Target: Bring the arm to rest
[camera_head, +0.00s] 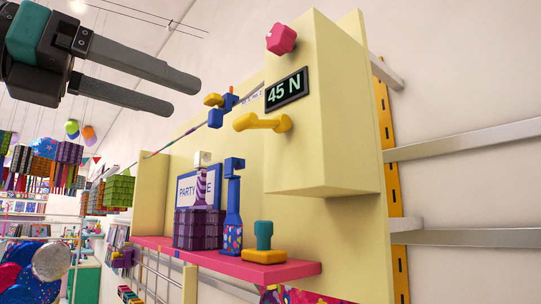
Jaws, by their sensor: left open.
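My left gripper (187,93) comes in at the top left of the head view. Its two long grey fingers are parted, with nothing between them. It is in the air, left of the yellow panel and apart from it in the picture. My right gripper is not in view.
A pale yellow box (325,120) carries a "45 N" display (287,90), a pink knob (281,38) and a yellow lever (263,123). A pink shelf (225,262) below holds a purple crate (198,229), a blue bottle (233,215) and a yellow-and-teal piece (264,241). Balloons hang at left.

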